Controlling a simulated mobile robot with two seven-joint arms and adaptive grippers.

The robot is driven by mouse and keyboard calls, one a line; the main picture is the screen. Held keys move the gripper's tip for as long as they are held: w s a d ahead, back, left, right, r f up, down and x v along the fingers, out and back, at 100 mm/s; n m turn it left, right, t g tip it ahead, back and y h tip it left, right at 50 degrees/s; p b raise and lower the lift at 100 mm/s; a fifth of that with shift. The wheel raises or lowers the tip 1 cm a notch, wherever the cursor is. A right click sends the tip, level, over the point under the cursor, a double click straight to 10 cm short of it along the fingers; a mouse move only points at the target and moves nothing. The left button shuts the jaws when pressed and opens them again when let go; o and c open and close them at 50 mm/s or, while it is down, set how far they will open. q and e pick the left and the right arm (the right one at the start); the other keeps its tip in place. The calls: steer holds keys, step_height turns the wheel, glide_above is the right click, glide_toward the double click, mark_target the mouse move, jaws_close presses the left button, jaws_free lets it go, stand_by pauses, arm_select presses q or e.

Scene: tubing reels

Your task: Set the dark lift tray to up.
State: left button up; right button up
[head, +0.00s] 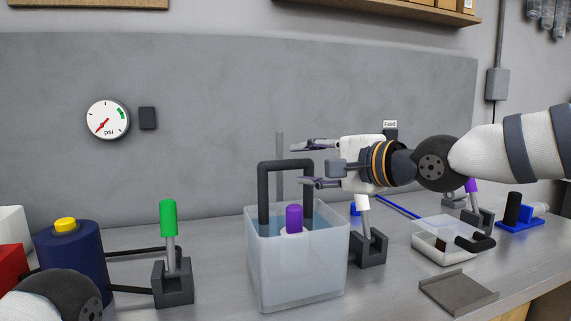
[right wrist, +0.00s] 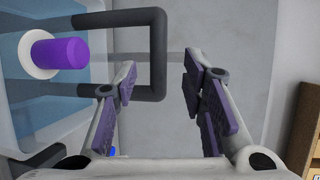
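The lift tray shows as a dark inverted-U handle (head: 285,164) standing up out of a clear tank (head: 300,270) of water. Its lower part is hard to make out through the tank wall. My right gripper (head: 302,165) is open and level with the handle's top bar, at its right end. My left gripper is out of view.
A purple-topped piece (head: 294,218) stands in the tank. A green-handled lever (head: 168,220) is left of it, and a white-handled lever (head: 363,220) is right. A blue cylinder (head: 70,262) stands at left. A small tray with a black handle (head: 470,243) lies right.

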mark_target(290, 168)
steer(key=x, duration=0.4)
steer(key=f+x, duration=0.1)
steer(key=x, duration=0.1)
steer(key=shift+w+d+b, duration=0.1)
steer(key=shift+d+b, duration=0.05)
steer(key=shift+b, duration=0.25)
steer(key=shift+w+a+r, duration=0.2)
steer(key=shift+w+a, duration=0.05)
steer(key=shift+a, duration=0.05)
steer(key=shift+r, duration=0.1)
jaws_close()
